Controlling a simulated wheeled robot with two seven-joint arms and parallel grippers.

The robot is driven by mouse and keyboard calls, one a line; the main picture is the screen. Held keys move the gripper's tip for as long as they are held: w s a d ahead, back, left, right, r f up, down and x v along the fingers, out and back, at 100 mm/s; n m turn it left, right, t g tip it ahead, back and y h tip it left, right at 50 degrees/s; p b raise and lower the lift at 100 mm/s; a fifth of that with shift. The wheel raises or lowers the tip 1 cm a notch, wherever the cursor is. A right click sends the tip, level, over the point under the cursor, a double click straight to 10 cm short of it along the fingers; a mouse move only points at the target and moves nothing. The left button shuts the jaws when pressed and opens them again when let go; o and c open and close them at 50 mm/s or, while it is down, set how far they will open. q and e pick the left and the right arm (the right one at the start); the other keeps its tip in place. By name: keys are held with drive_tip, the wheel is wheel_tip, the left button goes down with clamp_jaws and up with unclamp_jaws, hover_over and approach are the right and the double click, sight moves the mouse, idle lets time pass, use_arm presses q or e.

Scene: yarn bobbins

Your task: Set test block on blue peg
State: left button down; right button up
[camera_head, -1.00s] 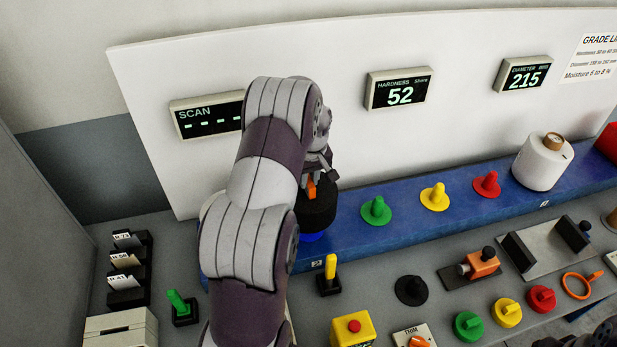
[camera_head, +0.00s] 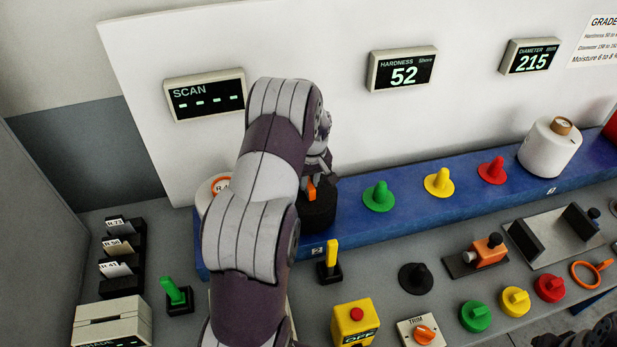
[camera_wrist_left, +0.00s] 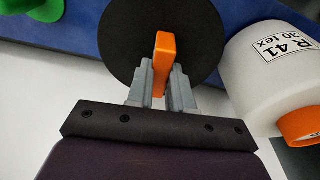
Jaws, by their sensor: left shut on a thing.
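The test block is a black round block with an orange upright grip; it shows in the head view (camera_head: 318,216) and in the left wrist view (camera_wrist_left: 122,45). My left gripper (camera_head: 312,186) is shut on the orange grip, with its grey fingers on both sides of it in the left wrist view (camera_wrist_left: 162,88). The block is upright and low over the blue rail, left of the green peg (camera_head: 379,197). The blue peg is hidden under the block, so I cannot tell whether the block is fully seated. My right gripper is not clearly shown.
A white bobbin marked R 41 (camera_wrist_left: 258,75) stands close beside the block. Yellow (camera_head: 439,182) and red (camera_head: 493,171) pegs and another white bobbin (camera_head: 550,147) are farther right on the rail (camera_head: 410,214). A yellow-handled lever (camera_head: 331,258) stands in front.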

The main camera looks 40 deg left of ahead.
use_arm(q)
drive_tip(key=shift+f, duration=0.3)
idle(0.5)
drive_tip(key=c, duration=1.1)
unclamp_jaws()
drive_tip(key=shift+o, duration=0.9)
drive_tip(key=shift+s, duration=0.1)
drive_tip(key=r+b, duration=0.1)
drive_tip(key=r, duration=0.1)
drive_tip(key=r+b, duration=0.1)
drive_tip(key=r, duration=0.1)
drive_tip(key=d+r+b, duration=0.1)
drive_tip(key=r, duration=0.2)
drive_tip(key=shift+s+r, duration=0.1)
drive_tip(key=shift+s, duration=0.15)
drive_tip(key=r, duration=0.5)
drive_tip(key=shift+s+d+r, duration=0.2)
drive_tip(key=shift+s+d, duration=0.05)
drive_tip(key=shift+d, duration=0.05)
